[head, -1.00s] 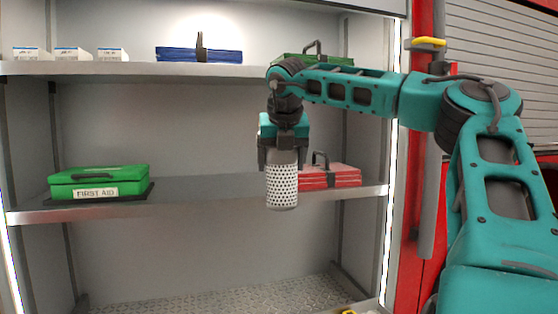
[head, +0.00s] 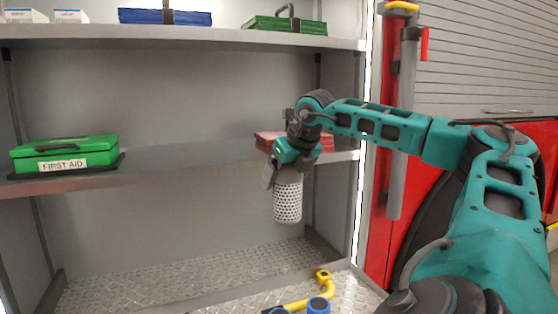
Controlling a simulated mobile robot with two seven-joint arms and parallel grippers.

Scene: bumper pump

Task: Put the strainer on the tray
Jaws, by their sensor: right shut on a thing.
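The strainer (head: 288,203) is a pale cylinder full of small holes. My right gripper (head: 286,178) is shut on its upper end and holds it upright in the air, in front of the shelves. The strainer hangs below the level of the middle shelf, above the metal tread-plate surface. I cannot clearly make out a tray; a tread-plate surface with a raised edge (head: 353,291) lies at the bottom right. My left gripper is not in view.
A green first aid box (head: 64,154) sits on the middle shelf at left, and a red box (head: 327,142) is behind my right gripper. A blue case (head: 164,17) and a green case (head: 284,26) are on the upper shelf. A yellow pipe piece (head: 308,296) with blue parts lies at bottom.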

